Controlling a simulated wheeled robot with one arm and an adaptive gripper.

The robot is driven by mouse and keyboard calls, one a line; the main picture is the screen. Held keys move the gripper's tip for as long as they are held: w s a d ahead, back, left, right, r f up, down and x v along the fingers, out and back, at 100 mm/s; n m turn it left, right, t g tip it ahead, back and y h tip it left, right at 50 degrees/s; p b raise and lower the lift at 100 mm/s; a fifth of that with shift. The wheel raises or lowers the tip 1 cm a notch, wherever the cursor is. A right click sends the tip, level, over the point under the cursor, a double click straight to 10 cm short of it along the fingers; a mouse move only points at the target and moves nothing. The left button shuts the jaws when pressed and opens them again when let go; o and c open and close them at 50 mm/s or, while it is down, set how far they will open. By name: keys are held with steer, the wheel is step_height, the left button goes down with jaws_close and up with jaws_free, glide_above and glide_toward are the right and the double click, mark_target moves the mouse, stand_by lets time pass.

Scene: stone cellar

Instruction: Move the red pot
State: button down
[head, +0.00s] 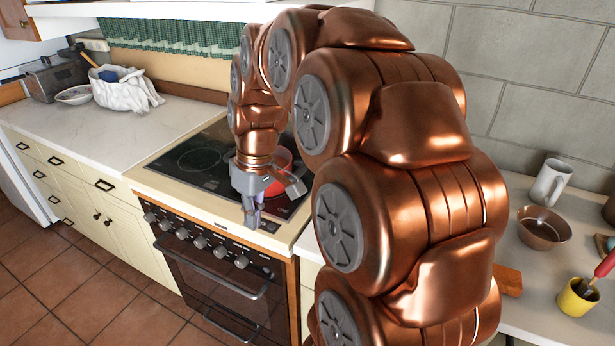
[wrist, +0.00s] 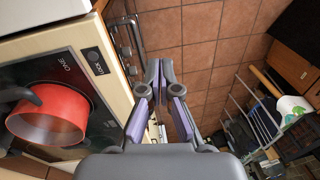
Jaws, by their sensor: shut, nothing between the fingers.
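The red pot (wrist: 62,122) sits on the black glass cooktop (wrist: 75,65) near its front edge, at the left of the wrist view. A dark handle crosses its upper left rim and runs out of the frame. In the head view the red pot (head: 281,160) is mostly hidden behind my wrist and gripper. My gripper (head: 252,222) points down by the front edge of the stove, on the near side of the pot and apart from it. In the wrist view my gripper (wrist: 161,92) is shut and empty, with floor beyond its fingers.
Control knobs (head: 200,242) and an oven handle (head: 215,275) are on the stove front. The left counter (head: 110,130) is mostly clear, with a white cloth bundle (head: 125,92) behind. A mug (head: 550,182), brown bowl (head: 542,228) and yellow cup (head: 577,298) stand on the right counter.

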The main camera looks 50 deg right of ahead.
steer(key=w+d+n+t, duration=0.1)
steer(key=w+d, duration=0.1)
steer(key=d, duration=1.2)
steer(key=w+d+t, duration=0.2)
steer(key=d, duration=1.3)
steer(key=shift+h, duration=0.4)
steer(key=p+x, duration=0.1)
steer(key=x, duration=0.2)
steer(key=p+x, duration=0.1)
steer(key=x, duration=0.6)
steer(key=shift+s+a+p, duration=0.2)
steer(key=shift+a+p, duration=0.05)
steer(key=shift+p, duration=0.15)
steer(key=w, duration=0.1)
steer(key=w+p, duration=0.1)
steer(key=w, duration=0.1)
steer(key=shift+w+a+r, duration=0.1)
steer(key=shift+a, duration=0.3)
steer(key=shift+w+a+p, duration=0.1)
steer(key=shift+w+p, duration=0.2)
steer(key=shift+w, duration=0.1)
steer(key=shift+w, duration=0.1)
